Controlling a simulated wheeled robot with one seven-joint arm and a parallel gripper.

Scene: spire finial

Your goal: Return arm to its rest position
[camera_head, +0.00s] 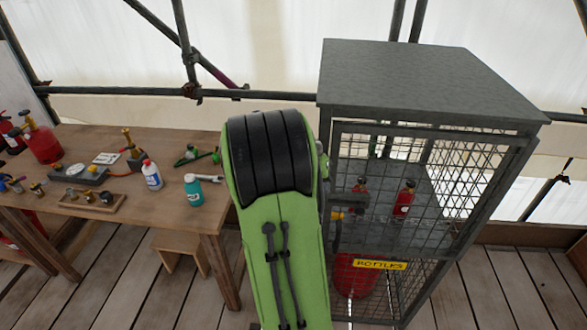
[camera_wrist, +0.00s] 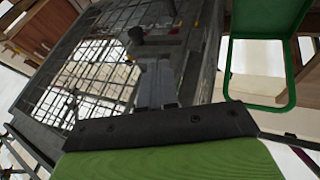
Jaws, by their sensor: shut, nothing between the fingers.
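My green arm with its black joint cover rises in the middle of the head view, in front of the left edge of the cage. My gripper (camera_wrist: 157,85) shows in the wrist view with its grey fingers together and nothing held. In the head view the arm hides the gripper. The fingers point at the grey mesh bottle cage (camera_wrist: 75,70), close to its front; I cannot tell if they touch it. The cage (camera_head: 430,75) stands right of the arm in the head view, with a yellow "BOTTLES" sign (camera_head: 380,265) on its front.
Small red bottles (camera_head: 404,198) stand on the cage shelf, with a larger red cylinder (camera_head: 355,276) below. A wooden workbench (camera_head: 130,212) at left holds a red cylinder (camera_head: 41,141), a teal bottle (camera_head: 193,189), a white bottle (camera_head: 151,175) and tools. Scaffold poles (camera_head: 120,91) run behind.

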